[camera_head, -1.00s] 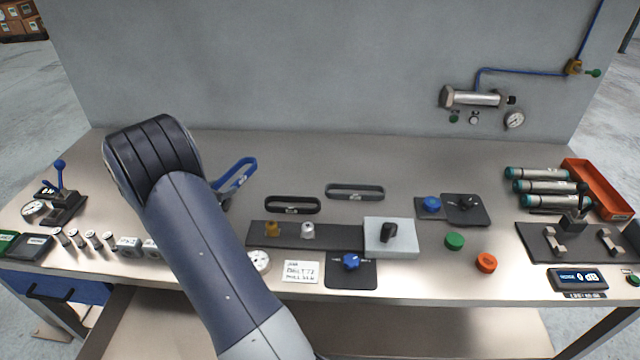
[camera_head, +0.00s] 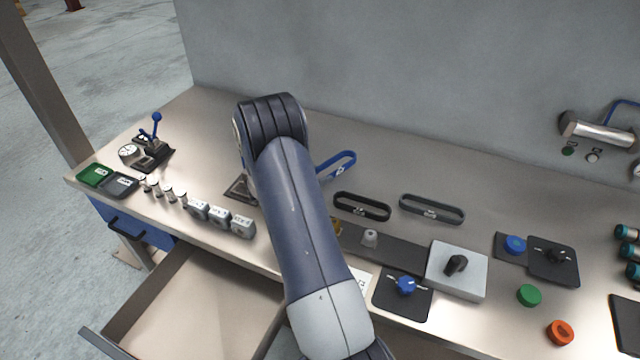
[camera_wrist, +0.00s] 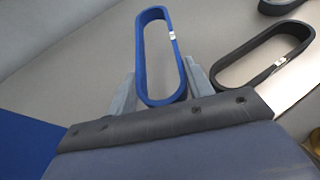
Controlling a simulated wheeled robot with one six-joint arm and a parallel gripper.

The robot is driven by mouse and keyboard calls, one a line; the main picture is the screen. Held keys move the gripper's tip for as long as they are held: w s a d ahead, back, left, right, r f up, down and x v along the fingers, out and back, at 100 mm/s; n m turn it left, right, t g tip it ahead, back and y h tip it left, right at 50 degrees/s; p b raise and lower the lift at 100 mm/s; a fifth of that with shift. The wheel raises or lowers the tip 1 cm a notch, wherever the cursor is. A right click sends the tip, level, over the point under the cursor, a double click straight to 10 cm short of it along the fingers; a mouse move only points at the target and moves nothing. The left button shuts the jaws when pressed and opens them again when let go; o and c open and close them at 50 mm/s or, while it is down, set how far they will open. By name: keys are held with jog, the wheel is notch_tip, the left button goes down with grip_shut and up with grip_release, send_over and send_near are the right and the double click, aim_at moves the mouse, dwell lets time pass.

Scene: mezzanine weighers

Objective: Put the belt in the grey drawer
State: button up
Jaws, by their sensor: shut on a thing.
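The blue belt (camera_head: 338,163) is an oval loop with a small pale tag. The wrist view shows the blue belt (camera_wrist: 140,50) between the two fingers of my gripper (camera_wrist: 160,85), which is shut on its near end. In the head view my arm hides the gripper and part of the belt. A pulled-out drawer (camera_head: 205,310) with a pale grey-beige inside stands open below the bench edge at lower left. It looks empty where visible; my arm is to its right.
A black belt (camera_head: 362,213) and a grey belt (camera_head: 432,216) lie on the bench (camera_head: 400,160). A shut blue drawer (camera_head: 143,226) with a dark handle is left of the open one. Several small weights line the front edge. A lever device (camera_head: 152,150) stands at back left.

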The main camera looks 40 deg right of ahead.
jog(key=shift+f+p, duration=0.35)
jog(key=shift+f, duration=1.7)
jog(key=shift+f, duration=0.2)
jog(key=o, duration=1)
jog(key=shift+c, duration=0.2)
jog(key=shift+r, duration=0.1)
